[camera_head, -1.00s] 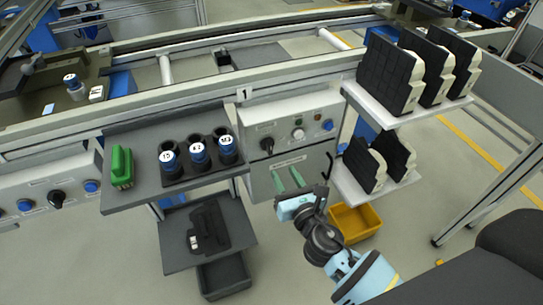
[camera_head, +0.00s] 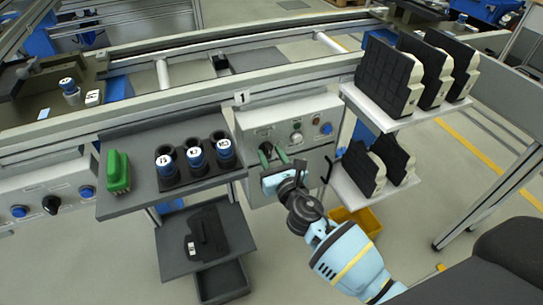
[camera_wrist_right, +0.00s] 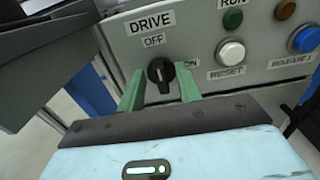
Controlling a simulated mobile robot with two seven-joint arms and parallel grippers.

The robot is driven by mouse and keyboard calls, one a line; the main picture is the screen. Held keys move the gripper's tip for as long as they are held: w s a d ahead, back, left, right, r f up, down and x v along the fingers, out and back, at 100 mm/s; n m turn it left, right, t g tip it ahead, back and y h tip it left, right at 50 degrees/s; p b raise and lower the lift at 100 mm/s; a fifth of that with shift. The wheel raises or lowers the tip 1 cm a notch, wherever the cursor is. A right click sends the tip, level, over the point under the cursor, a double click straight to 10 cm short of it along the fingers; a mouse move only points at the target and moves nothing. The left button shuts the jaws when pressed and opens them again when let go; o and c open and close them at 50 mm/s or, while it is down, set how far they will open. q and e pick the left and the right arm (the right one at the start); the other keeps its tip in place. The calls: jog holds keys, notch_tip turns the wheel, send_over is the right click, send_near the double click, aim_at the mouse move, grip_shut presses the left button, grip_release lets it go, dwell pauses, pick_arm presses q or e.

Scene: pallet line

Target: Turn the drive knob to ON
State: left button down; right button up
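The black drive knob (camera_wrist_right: 160,72) sits on a grey panel below the DRIVE and OFF labels, with the ON label to its right, partly hidden by a finger. Its grip looks roughly upright, towards OFF. My right gripper (camera_wrist_right: 160,88) is open, with one green finger on each side of the knob and gaps visible between. In the head view my right gripper (camera_head: 273,155) is at the control box, and its fingers partly hide the knob (camera_head: 265,147). I cannot tell how deep the fingertips reach. My left gripper is not in view.
A white reset button (camera_wrist_right: 230,52) and a blue button (camera_wrist_right: 305,39) are right of the knob. A dark shelf (camera_head: 118,148) with several labelled cylinders stands left of the box. A white rack (camera_head: 352,95) with black-and-cream parts is at right, above a yellow bin (camera_head: 372,220).

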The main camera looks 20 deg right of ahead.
grip_shut()
dwell(0.5)
jog(key=shift+d+f+m+b, duration=0.2)
jog(key=shift+m+b, duration=0.1)
jog(key=shift+m, duration=2.7)
jog(key=shift+d+f+m+b, duration=0.2)
jog(key=shift+m+b, duration=0.1)
jog(key=shift+m, duration=2.7)
jog(key=shift+d+f+m+b, duration=0.1)
jog(key=shift+f+m+b, duration=0.15)
jog(key=shift+m, duration=2.75)
